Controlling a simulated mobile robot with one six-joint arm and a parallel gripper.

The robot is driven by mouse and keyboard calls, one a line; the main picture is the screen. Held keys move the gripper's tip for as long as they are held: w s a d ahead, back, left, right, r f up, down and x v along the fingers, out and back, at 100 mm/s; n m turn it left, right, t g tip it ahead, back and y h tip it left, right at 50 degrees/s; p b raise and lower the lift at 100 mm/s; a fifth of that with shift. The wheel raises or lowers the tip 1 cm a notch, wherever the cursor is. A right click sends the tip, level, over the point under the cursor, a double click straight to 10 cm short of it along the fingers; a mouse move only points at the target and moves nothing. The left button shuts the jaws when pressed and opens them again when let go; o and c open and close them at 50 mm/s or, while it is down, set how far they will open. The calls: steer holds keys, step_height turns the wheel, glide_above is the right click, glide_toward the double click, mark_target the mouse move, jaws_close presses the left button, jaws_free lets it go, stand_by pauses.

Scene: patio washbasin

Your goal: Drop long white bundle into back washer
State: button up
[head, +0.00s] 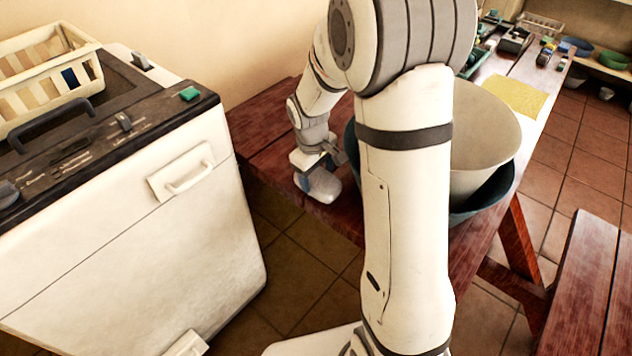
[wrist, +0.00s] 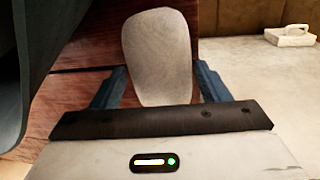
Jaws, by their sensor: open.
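A long, rounded white bundle (head: 322,187) lies on the red-brown wooden table, near its left edge. In the wrist view the bundle (wrist: 157,50) stands lengthwise between the two blue fingers of my gripper (wrist: 160,84). The gripper is open, with a finger on each side and visible gaps beside the bundle. In the head view my gripper (head: 322,158) is right at the bundle and partly covers it. A white washer (head: 150,235) with a dark top panel stands to the left, across a gap from the table. Whether it is the back washer I cannot tell.
A dark teal tub (head: 490,195) holding a pale bucket (head: 485,135) stands right beside my gripper. A wooden bench (head: 590,285) is at lower right.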

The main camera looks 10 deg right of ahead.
mark_target(318, 175)
steer(key=shift+w+d+f, duration=0.1)
steer(key=shift+d+f, duration=0.05)
steer(key=shift+f, duration=1.35)
steer(key=shift+c, duration=0.3)
steer(key=c, duration=1)
steer(key=shift+r, duration=0.1)
